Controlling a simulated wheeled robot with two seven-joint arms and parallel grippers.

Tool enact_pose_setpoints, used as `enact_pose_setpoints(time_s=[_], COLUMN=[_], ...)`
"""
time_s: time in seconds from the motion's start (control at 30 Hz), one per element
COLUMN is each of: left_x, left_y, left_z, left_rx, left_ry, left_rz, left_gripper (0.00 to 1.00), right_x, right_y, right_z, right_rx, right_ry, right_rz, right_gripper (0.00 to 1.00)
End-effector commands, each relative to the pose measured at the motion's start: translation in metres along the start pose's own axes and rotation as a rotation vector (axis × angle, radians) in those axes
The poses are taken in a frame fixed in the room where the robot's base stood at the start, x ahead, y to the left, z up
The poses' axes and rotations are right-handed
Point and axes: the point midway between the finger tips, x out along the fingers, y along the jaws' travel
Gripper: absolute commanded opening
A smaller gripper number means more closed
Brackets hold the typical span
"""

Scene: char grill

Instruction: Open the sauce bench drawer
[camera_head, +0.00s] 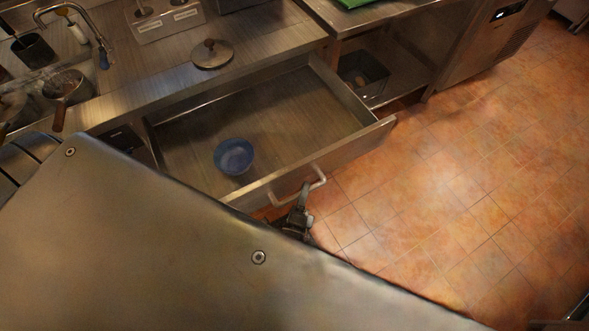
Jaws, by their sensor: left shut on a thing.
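The sauce bench drawer (355,148) stands pulled well out from the bench, with its inside showing. A blue bowl (233,155) sits in it, toward the front left. The drawer's pale bar handle (318,178) is on the outer front face. My left gripper (304,190) is shut on the handle at its right part; my own large grey body part hides most of the arm. My right gripper is not in view.
The bench top (150,85) holds a round lid (211,53) with a knob. A sink with a tap (95,35) is at the upper left. A metal bin (362,76) stands on a low shelf right of the drawer. The tiled floor (460,190) at right is clear.

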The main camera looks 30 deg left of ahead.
Motion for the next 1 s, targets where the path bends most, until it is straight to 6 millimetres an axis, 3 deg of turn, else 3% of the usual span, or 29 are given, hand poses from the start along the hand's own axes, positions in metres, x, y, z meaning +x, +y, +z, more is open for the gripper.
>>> enact_pose_setpoints(time_s=[0.23, 0.7, 0.73, 0.8, 0.87, 1.0], left_x=[-0.015, -0.018, -0.018, -0.018, -0.018, -0.017], left_y=[-0.004, -0.005, -0.005, -0.005, -0.005, -0.005], left_z=[-0.015, -0.018, -0.018, -0.018, -0.018, -0.018], left_rx=[0.000, 0.000, 0.000, 0.000, 0.000, 0.000], left_ry=[0.000, -0.001, -0.001, -0.001, 0.000, 0.000], left_rz=[0.000, -0.001, -0.001, -0.001, -0.001, -0.001], left_gripper=[0.00, 0.00, 0.20, 0.29, 0.37, 0.38], right_x=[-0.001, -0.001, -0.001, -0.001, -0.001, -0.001], right_y=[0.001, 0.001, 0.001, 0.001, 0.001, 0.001], right_z=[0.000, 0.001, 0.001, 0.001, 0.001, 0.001], right_rx=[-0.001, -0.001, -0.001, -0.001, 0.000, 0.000], right_ry=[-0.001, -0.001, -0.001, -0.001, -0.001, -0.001], right_rz=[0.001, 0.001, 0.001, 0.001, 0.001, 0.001], right_gripper=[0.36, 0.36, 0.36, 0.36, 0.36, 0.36])
